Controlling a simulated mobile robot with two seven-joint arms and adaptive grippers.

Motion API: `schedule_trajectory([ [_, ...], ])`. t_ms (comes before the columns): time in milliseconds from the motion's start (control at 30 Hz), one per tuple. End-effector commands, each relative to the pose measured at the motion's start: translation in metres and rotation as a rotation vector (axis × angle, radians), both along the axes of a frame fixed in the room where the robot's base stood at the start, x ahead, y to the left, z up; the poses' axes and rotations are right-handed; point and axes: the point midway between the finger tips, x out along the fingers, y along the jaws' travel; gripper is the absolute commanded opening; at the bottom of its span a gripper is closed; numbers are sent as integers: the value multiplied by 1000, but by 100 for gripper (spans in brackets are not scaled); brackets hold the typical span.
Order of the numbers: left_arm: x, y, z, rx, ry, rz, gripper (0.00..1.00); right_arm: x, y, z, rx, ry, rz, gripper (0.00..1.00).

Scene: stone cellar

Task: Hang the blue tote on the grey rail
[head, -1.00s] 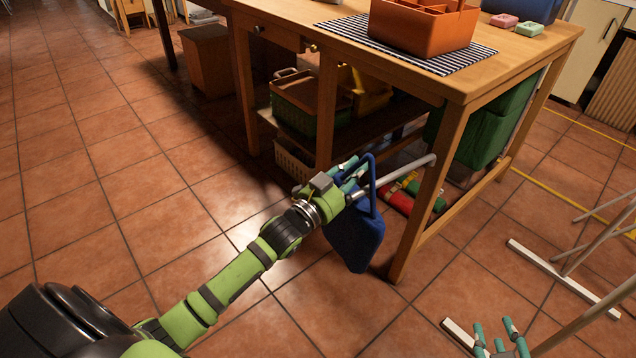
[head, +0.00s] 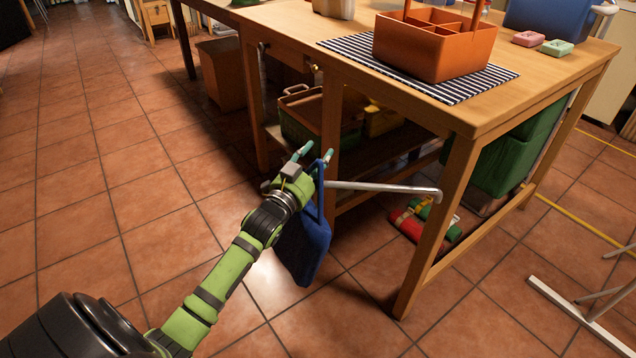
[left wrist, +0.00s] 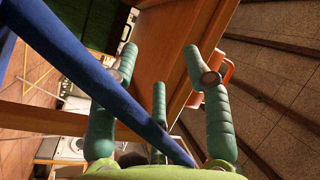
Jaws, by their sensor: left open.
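The blue tote (head: 303,250) hangs upright below my left gripper (head: 316,155) in the head view. Its handle loop rises beside the gripper. The grey rail (head: 385,188) runs left from the table's corner leg, and its left end meets the loop in the picture. I cannot tell whether the rail passes through the loop. My left gripper is open, its teal fingers apart. In the left wrist view, the blue handle (left wrist: 75,75) crosses the left finger towards the palm between the open fingers (left wrist: 157,75). My right gripper is out of view.
The wooden table (head: 545,85) carries an orange caddy (head: 430,55) on a striped mat (head: 345,46). Below it are a green bin (head: 510,155) and red and green rolls (head: 408,225). A white stand (head: 575,315) is at lower right. The floor at left is clear.

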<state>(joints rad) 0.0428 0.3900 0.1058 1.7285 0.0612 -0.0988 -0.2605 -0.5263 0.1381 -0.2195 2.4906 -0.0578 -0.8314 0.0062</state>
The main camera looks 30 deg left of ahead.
Motion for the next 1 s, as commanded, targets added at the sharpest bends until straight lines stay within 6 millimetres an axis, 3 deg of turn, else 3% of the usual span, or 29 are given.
schedule_trajectory([
  [33,-10,-181,-44,-16,73,-348,46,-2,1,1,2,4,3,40],
  [267,-27,-155,-40,-21,61,-299,46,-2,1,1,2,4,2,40],
  [800,-100,-41,-37,-11,42,-75,46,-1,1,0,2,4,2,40],
  [1000,-118,-9,-31,-7,26,-14,46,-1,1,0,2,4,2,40],
])
